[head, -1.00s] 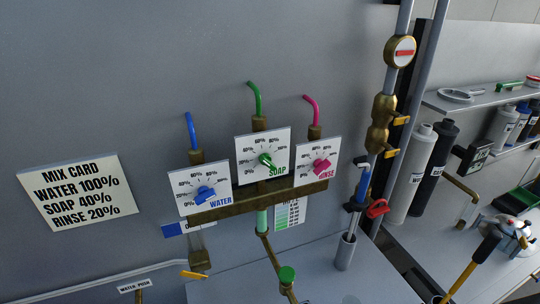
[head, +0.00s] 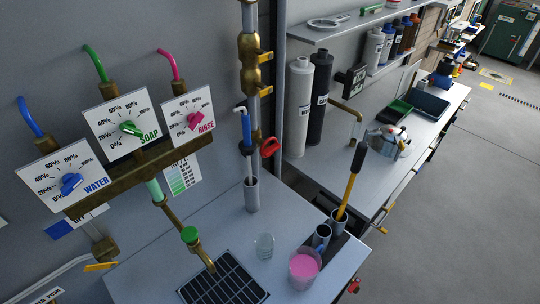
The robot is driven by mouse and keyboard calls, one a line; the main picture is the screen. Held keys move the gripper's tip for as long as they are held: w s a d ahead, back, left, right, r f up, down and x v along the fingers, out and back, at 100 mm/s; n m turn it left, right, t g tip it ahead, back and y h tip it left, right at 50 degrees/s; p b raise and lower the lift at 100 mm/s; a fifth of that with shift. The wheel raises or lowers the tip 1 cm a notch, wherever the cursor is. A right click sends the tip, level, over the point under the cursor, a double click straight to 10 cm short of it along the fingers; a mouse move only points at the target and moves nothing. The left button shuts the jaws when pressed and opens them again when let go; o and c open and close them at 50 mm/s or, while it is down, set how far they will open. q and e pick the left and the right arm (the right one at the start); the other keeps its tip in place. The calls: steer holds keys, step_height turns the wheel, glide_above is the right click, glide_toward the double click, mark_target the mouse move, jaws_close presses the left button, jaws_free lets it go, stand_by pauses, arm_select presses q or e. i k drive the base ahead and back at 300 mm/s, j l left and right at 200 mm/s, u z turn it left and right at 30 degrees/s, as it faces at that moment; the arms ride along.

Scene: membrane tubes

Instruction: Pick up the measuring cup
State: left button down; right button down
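A small clear, empty-looking cup (head: 264,246) stands upright on the grey counter (head: 222,235), right of the tap. A larger clear container with pink liquid (head: 304,268) stands in front of it and to its right, near the counter's right edge. I cannot tell from markings which of the two is the measuring cup. Neither of my grippers is in view.
A brass tap with a green knob (head: 190,235) reaches over a dark drain grate (head: 222,280). Dial panels (head: 130,128) hang on the wall at left. Grey holders (head: 321,237) and a yellow-handled tool (head: 350,188) stand at the right edge. Open floor lies beyond.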

mark_target(264, 241)
steer(key=i+l+u, duration=0.1)
steer(key=l+u, duration=0.15)
steer(key=u, duration=0.2)
steer(key=l+u, duration=0.3)
steer(key=u, duration=0.2)
steer(key=l+u, duration=0.3)
steer(key=u, duration=0.15)
steer(key=l+u, duration=0.3)
steer(key=u, duration=0.15)
